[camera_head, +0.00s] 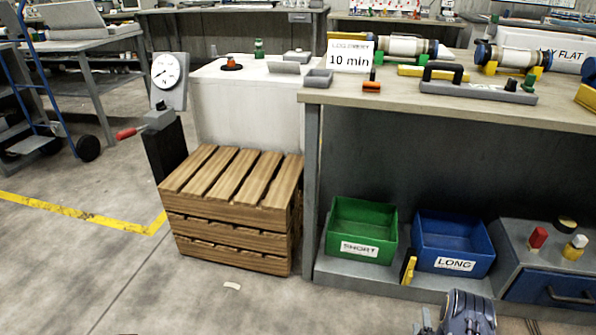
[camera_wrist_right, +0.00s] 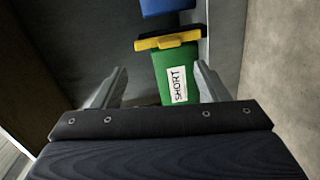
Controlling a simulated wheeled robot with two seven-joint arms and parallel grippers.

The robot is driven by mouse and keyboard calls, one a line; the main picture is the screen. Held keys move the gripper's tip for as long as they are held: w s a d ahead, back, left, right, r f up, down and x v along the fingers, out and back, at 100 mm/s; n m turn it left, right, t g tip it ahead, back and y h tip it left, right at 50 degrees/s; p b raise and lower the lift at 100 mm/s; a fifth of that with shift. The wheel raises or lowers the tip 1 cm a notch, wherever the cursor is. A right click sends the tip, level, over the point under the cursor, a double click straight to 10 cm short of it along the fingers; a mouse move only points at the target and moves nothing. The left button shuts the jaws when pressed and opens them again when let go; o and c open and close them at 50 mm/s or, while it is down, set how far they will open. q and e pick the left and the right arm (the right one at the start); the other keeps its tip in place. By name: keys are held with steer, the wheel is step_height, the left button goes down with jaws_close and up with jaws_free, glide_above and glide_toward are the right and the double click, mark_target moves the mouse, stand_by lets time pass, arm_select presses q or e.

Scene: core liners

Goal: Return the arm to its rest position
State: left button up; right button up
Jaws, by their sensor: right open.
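My right gripper (camera_wrist_right: 160,82) is open in the right wrist view, its two fingers apart with nothing between them. Beyond the fingers is the green bin (camera_wrist_right: 164,66) labelled SHORT. A part of my right arm (camera_head: 468,314) shows at the bottom edge of the head view, in front of the lower shelf; the fingers cannot be made out there. My left arm and gripper are not in view.
The green bin (camera_head: 362,217) and the blue LONG bin (camera_head: 454,232) stand under the workbench (camera_head: 400,96), with a yellow-and-black tool (camera_head: 408,267) between them. A wooden crate (camera_head: 230,222) stands left of the bench leg. The floor at front left is mostly clear.

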steer(key=w+d+r+m+g, duration=0.2)
steer(key=w+r+m, duration=0.15)
steer(key=r, duration=0.85)
steer(key=w+d+r+m+g, duration=0.1)
steer(key=w+r+m+g, duration=0.3)
steer(key=r, duration=0.8)
steer(key=s+a+r+m+g+y, duration=0.1)
steer(key=s+a+r+m+y, duration=0.2)
steer(key=s+a+r, duration=0.5)
steer(key=s+a+r+m+g+y, duration=0.1)
steer(key=s+a+r+m+y, duration=0.3)
steer(key=s+r, duration=0.6)
steer(key=s+a+g+y, duration=0.1)
steer(key=s+a, duration=0.3)
steer(key=s, duration=0.4)
steer(key=s+a+g, duration=0.1)
steer(key=s+a, duration=0.4)
steer(key=s, duration=0.4)
step_height(320, 180, up, 34)
steer(key=p, duration=3.4)
steer(key=shift+s+m+g, duration=0.25)
steer(key=shift+m+g, duration=0.15)
steer(key=shift+m, duration=0.05)
